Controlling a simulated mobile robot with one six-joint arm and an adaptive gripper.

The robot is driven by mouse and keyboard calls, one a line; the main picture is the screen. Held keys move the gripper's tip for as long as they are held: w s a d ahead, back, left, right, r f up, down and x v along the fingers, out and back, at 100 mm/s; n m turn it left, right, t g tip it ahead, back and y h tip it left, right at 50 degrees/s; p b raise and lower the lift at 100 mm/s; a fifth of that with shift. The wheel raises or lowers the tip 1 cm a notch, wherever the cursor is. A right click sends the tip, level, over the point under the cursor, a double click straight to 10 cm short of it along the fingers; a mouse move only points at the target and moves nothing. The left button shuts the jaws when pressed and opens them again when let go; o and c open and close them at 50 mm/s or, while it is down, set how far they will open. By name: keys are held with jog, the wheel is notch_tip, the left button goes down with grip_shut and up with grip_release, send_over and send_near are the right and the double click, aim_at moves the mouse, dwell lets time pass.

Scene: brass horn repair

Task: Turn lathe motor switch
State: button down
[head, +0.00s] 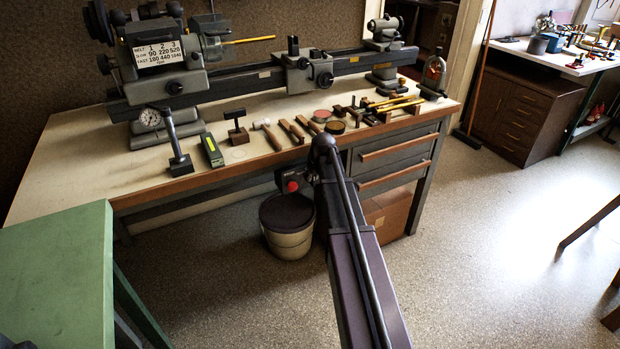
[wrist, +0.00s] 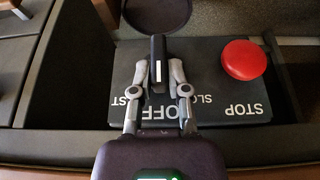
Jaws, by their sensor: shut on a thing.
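The lathe motor switch (wrist: 205,107) is a dark box marked OFF, SLOW and STOP, with a partly covered word ending in ST at the left. Its black handle (wrist: 158,50) bears a white line and stands upright in the wrist view, in line with OFF. My gripper (wrist: 159,72) is shut on this handle, one finger on each side. A round red button (wrist: 243,60) sits on the box to the right of my gripper. In the head view the switch box (head: 284,179) shows below the bench's front edge, partly hidden by my arm; my fingers are hidden there.
The bench (head: 70,172) carries a lathe (head: 345,64) and several hand tools. Drawers (head: 395,150) are right of my arm. A bin (head: 288,242) stands on the floor below the switch. A green table (head: 60,270) is at the left.

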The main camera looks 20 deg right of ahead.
jog(key=shift+y, duration=0.5)
jog(key=shift+d+f+m+y+b, duration=0.1)
jog(key=shift+d+m+y+b, duration=0.1)
jog(key=shift+y+b, duration=0.3)
jog(key=shift+d+f+m+y+b, duration=0.1)
jog(key=shift+d+m+y+b, duration=0.1)
jog(key=shift+y, duration=0.5)
jog(key=shift+d+f+m+y+b, duration=0.1)
jog(key=shift+d+m+y+b, duration=0.1)
jog(key=shift+y+b, duration=0.75)
jog(key=shift+d+m+y+b, duration=0.1)
jog(key=shift+m+y+b, duration=0.1)
jog(key=shift+y+b, duration=0.7)
jog(key=shift+y, duration=0.35)
jog(key=shift+p, duration=0.3)
jog(key=c, duration=0.6)
grip_release()
jog(key=shift+c, duration=0.2)
